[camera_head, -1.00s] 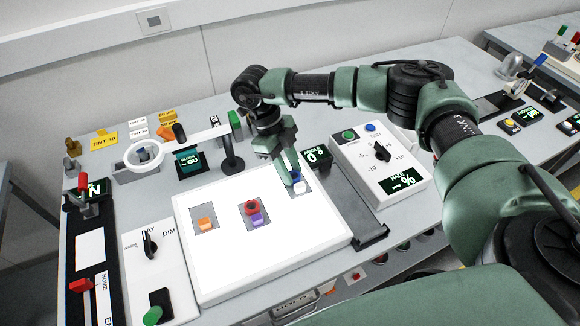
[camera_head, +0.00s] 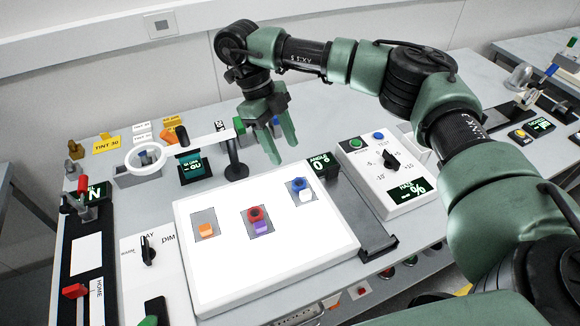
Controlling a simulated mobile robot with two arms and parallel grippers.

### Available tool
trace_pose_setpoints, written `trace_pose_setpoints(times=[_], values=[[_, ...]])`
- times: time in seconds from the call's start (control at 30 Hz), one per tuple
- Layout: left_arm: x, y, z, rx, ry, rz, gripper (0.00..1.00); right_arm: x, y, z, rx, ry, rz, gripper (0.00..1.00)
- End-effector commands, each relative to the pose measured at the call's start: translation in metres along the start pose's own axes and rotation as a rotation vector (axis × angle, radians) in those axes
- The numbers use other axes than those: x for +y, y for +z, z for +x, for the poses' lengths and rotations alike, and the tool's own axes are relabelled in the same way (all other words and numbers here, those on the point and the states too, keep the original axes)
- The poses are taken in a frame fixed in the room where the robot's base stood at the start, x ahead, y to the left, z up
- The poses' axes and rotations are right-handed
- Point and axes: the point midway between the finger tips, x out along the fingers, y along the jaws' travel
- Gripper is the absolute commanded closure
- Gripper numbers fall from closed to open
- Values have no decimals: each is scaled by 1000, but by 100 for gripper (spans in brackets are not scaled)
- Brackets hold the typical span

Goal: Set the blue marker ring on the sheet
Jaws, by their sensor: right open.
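The blue marker ring (camera_head: 298,184) lies on the grey sheet (camera_head: 293,195) at the right of the white light panel (camera_head: 240,272), touching or just behind a white block (camera_head: 306,195). My right gripper (camera_head: 286,158) is open and empty, raised above the panel's far edge, apart from the ring. A red ring (camera_head: 256,213) lies on the middle grey sheet (camera_head: 268,214) by a purple block (camera_head: 262,228). An orange block (camera_head: 206,230) is on the left grey sheet (camera_head: 203,215). My left gripper is not in view.
A ring-shaped magnifier (camera_head: 146,160) on a stand is behind the panel. An angle display (camera_head: 320,162) and a haze control box (camera_head: 385,170) stand to the right. A dial box (camera_head: 148,252) is at the left. The panel's front is clear.

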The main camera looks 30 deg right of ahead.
Motion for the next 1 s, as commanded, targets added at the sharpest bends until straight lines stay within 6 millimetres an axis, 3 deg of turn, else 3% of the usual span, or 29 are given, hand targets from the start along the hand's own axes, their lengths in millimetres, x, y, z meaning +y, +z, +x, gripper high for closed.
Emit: trace_pose_setpoints(times=[0.23,0.77,1.0], values=[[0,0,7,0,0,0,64,0,0,-25,-1,0,-1,48],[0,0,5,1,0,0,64,0,-1,-29,0,0,-1,48],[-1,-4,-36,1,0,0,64,0,-17,-67,-1,0,-1,48]])
